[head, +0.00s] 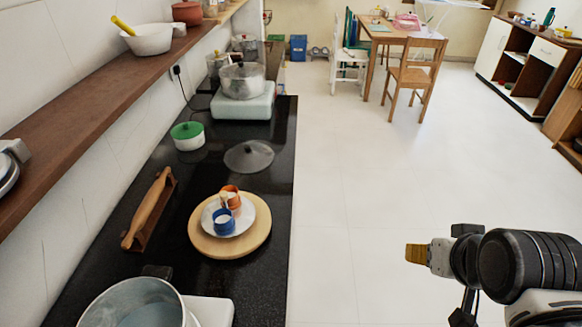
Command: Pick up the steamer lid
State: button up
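A flat, round grey lid with a small knob (249,157) lies on the black countertop, between a round wooden board and a white stove. It looks like the steamer lid, though I cannot be sure. A metal pot (242,82) on the white stove behind it also has a lid on. My gripper (416,254) is at the lower right, over the white floor and well away from the counter. It is seen from the side with a yellow-brown tip, and its finger opening cannot be made out. Nothing is visibly held.
The wooden board (202,245) bears a plate (207,225) with an orange and a blue cup. A wooden shelf (85,92) overhangs the left side. The floor right of the counter is clear.

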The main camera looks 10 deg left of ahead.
aim_at(245, 158)
jog(key=u, duration=2.35)
jog(key=z, duration=1.35)
jog(key=i+l+u, duration=0.1)
jog(key=i+l, duration=0.3)
jog(key=i+l+u, duration=0.15)
jog(key=i+l, duration=0.3)
jog(key=i+l+u, duration=0.1)
jog(key=i+l, duration=0.35)
jog(key=i+l+u, duration=0.1)
jog(key=i+l, duration=0.25)
jog(key=l, duration=0.2)
jog(key=i+l+u, duration=0.1)
jog(key=i+l, duration=0.3)
jog(key=l, duration=0.2)
